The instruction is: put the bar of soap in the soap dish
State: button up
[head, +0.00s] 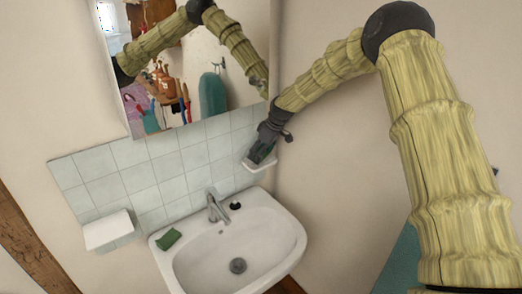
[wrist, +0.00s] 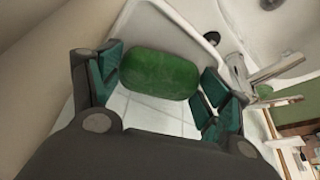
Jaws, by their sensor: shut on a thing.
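The bar of soap (wrist: 160,75) is a green rounded block. In the wrist view it lies between the two fingers of my gripper (wrist: 158,82), which is shut on it. The soap dish (head: 262,167) is a small white wall-mounted tray at the right end of the tiles in the head view. My gripper (head: 261,151) points down right over this dish. In the wrist view, the white rim of the dish (wrist: 172,36) shows behind the soap. I cannot tell whether the soap touches the dish. The fingers hide the soap in the head view.
A white sink (head: 288,240) with a tap (head: 216,208) stands below and left of the dish. A green sponge-like block (head: 168,239) lies on its left rim. A white wall box (head: 108,230) is at the left. A mirror (head: 190,70) hangs above the tiles.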

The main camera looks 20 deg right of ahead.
jog(key=shift+f+b, duration=0.3)
jog(key=shift+f, duration=0.2)
jog(key=o, duration=1)
jog(key=shift+o, duration=0.2)
jog(key=shift+r, duration=0.1)
jog(key=shift+r+p, duration=0.3)
jog(key=shift+r, duration=0.35)
jog(key=b+v, duration=0.4)
jog(key=v, duration=0.7)
jog(key=shift+s+r+b, duration=0.25)
jog(key=shift+r+b, duration=0.05)
jog(key=shift+b, duration=0.05)
jog(key=shift+d, duration=0.15)
